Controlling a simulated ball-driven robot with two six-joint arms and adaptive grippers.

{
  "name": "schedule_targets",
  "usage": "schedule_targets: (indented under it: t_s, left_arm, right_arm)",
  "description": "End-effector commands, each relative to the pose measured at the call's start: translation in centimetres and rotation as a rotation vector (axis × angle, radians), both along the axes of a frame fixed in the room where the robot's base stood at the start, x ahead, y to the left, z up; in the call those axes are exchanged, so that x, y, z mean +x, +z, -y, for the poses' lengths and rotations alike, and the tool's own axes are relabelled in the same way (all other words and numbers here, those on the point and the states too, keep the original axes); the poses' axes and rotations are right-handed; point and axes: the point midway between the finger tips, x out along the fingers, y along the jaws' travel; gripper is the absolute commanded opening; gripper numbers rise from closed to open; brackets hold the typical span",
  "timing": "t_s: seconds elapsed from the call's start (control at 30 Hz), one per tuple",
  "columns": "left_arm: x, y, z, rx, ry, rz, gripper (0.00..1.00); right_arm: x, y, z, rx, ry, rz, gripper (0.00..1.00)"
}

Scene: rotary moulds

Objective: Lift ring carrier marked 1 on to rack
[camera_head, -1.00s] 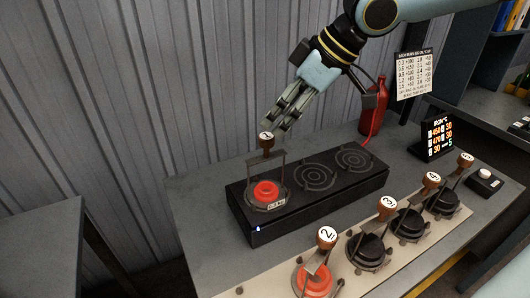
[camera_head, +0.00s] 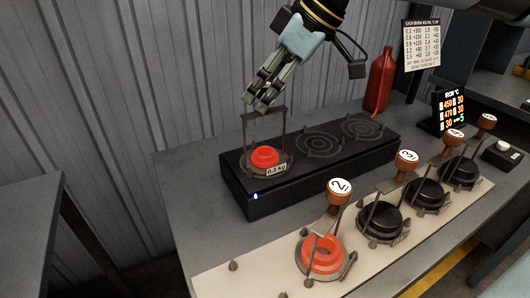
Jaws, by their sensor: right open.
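The ring carrier (camera_head: 279,127) with a red-orange ring (camera_head: 264,157) stands on the left plate of the black hot plate unit (camera_head: 310,182). A label by it reads 0.3 kg. Its top knob, marked 1 earlier, is hidden now by my right gripper. My right gripper (camera_head: 257,104) is open, fingers pointing down at the top of the carrier's handle; I cannot tell whether they touch the knob. The pale rack (camera_head: 225,283) runs along the table's front, with bare pegs at its left end. My left gripper is not in view.
On the rack stand carrier 2 (camera_head: 321,256) with a red-orange ring, carrier 3 (camera_head: 381,220) and two more with black rings. A red bottle (camera_head: 380,82) and a display (camera_head: 450,110) stand behind. The two other hot plates are empty.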

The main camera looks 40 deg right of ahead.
Motion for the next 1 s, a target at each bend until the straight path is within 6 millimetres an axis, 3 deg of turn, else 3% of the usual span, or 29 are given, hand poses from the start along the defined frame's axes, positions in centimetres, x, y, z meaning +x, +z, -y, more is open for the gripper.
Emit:
schedule_targets:
  t_s: [0.37, 0.8, 1.0]
  left_arm:
    - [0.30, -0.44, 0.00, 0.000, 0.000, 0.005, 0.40]
    - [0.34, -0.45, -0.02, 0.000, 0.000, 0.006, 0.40]
    - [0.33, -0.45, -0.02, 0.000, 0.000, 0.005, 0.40]
  right_arm:
    - [0.21, -0.26, -0.19, 0.000, 0.003, -0.001, 0.57]
    - [0.21, -0.29, -0.19, 0.000, 0.003, -0.001, 0.00]
    - [0.21, -0.29, -0.19, 0.000, 0.003, -0.001, 0.00]
